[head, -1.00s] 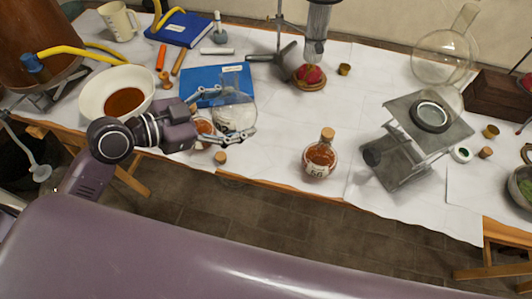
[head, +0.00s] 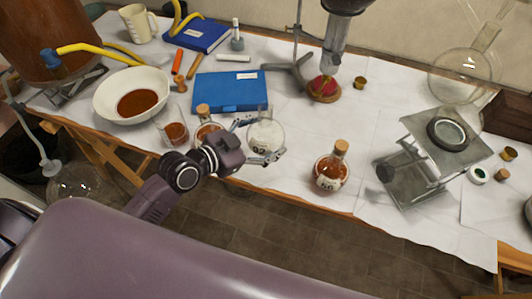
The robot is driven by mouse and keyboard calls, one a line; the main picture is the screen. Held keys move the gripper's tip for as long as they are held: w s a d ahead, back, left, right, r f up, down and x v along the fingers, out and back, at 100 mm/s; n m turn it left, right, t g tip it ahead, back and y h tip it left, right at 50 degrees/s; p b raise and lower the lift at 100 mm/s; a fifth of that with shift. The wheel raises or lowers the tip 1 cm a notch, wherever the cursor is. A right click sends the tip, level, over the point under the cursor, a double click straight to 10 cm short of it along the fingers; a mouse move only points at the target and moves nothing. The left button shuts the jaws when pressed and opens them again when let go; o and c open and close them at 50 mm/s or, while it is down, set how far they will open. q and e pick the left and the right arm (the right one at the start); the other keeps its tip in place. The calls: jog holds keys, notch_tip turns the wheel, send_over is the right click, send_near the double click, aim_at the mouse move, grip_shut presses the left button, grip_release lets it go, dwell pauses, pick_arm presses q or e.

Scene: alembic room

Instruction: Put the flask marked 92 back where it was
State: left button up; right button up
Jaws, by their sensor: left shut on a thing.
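The flask marked 92 (head: 266,134) is round, clear and holds white stuff. It is upright near the front of the table, in front of the blue book. My left gripper (head: 262,139) is shut on it, with one finger on the far side and one on the near side. I cannot tell whether its base touches the cloth. My right gripper is not in view.
A corked flask marked 60 (head: 329,174) stands to the right. A corked flask (head: 204,128) and a beaker (head: 175,131) stand left of the gripper. The blue book (head: 230,91) lies behind; a metal lift stand (head: 428,170) is farther right. White cloth is bare between flasks.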

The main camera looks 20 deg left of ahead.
pick_arm(q)
notch_tip(320, 180, down, 8)
jog(key=shift+f+b, duration=0.1)
jog(key=shift+b, duration=0.35)
jog(key=o, duration=1.7)
jog(key=shift+f, duration=0.1)
jog(key=shift+r, duration=0.2)
jog(key=shift+s+a, duration=0.2)
jog(key=shift+s, duration=0.1)
jog(key=b+v, duration=0.1)
jog(key=v, duration=0.8)
jog(key=shift+s+a, duration=0.1)
jog(key=shift+s, duration=0.2)
jog(key=shift+v, duration=0.85)
